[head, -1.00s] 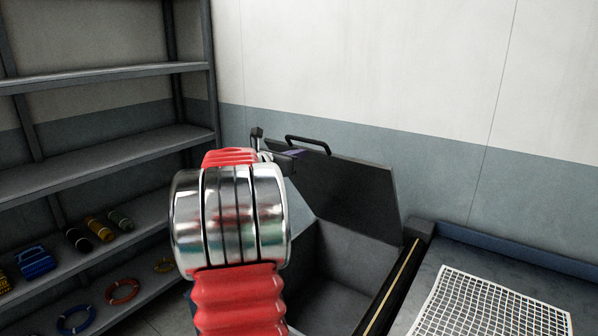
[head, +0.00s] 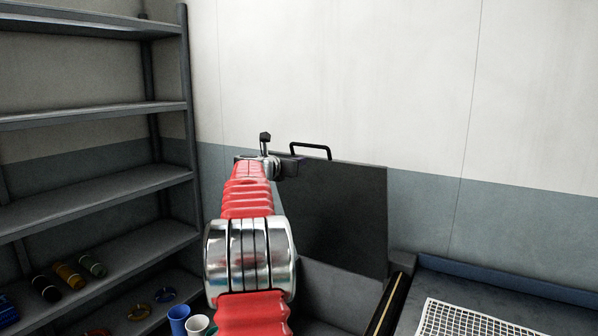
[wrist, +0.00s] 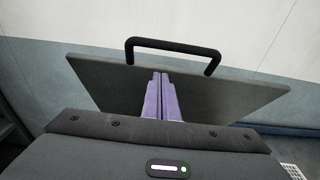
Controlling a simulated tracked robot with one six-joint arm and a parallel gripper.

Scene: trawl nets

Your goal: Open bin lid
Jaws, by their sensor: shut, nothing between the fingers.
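The bin lid (head: 340,215) is a dark flat panel standing raised, nearly upright, above the bin (head: 335,292). Its black handle (head: 311,151) sits on the lid's top edge. In the wrist view the lid (wrist: 235,95) spans behind my gripper (wrist: 160,77), with the handle (wrist: 172,43) just beyond the fingertips. The purple fingers are shut together with nothing between them, over the lid's face below the handle. Whether they touch the lid I cannot tell. In the head view my arm hides the left part of the bin, and the fingers are hardly visible.
A grey shelf rack (head: 95,195) stands at the left with rolls and rings. A blue cup (head: 178,319) and a white cup (head: 198,325) are low beside my arm. At the right, a table (head: 560,311) holds a white grid (head: 465,320). A wall stands close behind.

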